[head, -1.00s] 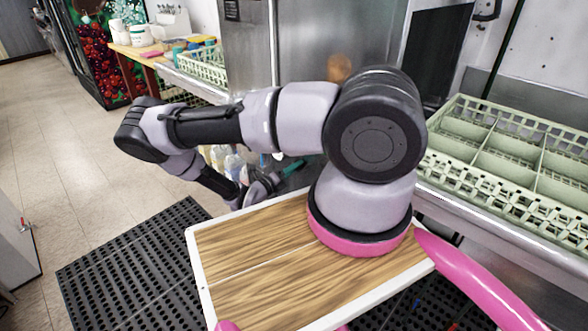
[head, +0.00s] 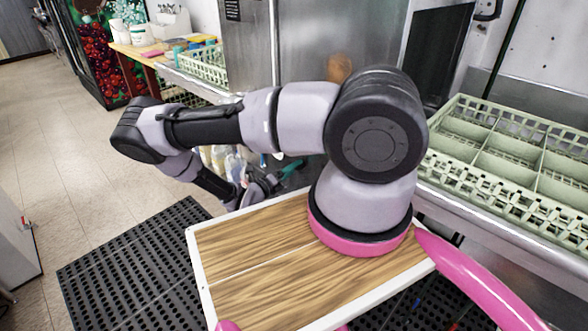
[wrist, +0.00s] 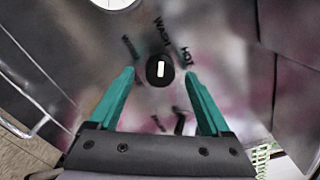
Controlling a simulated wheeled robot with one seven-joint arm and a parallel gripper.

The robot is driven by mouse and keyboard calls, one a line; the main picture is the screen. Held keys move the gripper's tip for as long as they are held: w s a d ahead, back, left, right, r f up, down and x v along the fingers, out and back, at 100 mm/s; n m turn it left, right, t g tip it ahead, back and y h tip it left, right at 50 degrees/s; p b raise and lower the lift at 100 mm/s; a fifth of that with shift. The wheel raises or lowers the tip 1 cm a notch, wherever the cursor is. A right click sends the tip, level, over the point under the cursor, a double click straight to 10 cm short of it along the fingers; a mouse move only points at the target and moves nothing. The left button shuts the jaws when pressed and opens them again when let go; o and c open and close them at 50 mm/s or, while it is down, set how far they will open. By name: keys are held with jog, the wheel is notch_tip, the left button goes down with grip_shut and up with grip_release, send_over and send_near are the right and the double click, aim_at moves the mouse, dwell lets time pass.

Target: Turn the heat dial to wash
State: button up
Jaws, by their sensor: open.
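The heat dial (wrist: 160,70) is a round black knob with a white bar, on a shiny metal panel in the wrist view. Its white bar stands nearly upright in the picture. The label WASH (wrist: 162,30) is above the knob and HOT (wrist: 187,56) is at its upper right; other dark labels around it are too blurred to read. My gripper (wrist: 160,80) is open, with one teal finger on each side of the knob in the picture; I cannot tell whether they touch it. In the head view my gripper (head: 283,178) is low beside the metal machine, and the dial is hidden.
Green dish racks (head: 510,150) stand on the steel counter at the right. Several bottles (head: 225,160) are behind my forearm. A round white gauge (wrist: 115,3) is at the wrist view's top.

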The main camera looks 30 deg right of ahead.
jog(key=v, duration=0.9)
jog(key=shift+a, duration=0.25)
jog(key=shift+s, duration=0.1)
jog(key=s+a+r+m+g+y, duration=0.15)
jog(key=r+m+g+y, duration=0.35)
jog(key=r+m, duration=0.85)
jog(key=a+r+m+g+y, duration=0.35)
jog(key=r+m+y, duration=0.5)
jog(key=r, duration=0.85)
jog(key=s+r+m+t+y, duration=0.1)
jog(key=s+r+m+t, duration=0.2)
jog(key=s+r+m, duration=0.2)
jog(key=s+d+r+m+t+y, duration=0.1)
jog(key=s+r+m+t+y, duration=0.1)
jog(key=r, duration=1)
jog(key=s+r+m+t+y, duration=0.2)
jog(key=s+r+m+t, duration=0.2)
jog(key=s+r+m, duration=0.3)
jog(key=shift+s+d+r+m, duration=0.35)
jog(key=shift+r+m, duration=0.55)
jog(key=shift+m, duration=0.2)
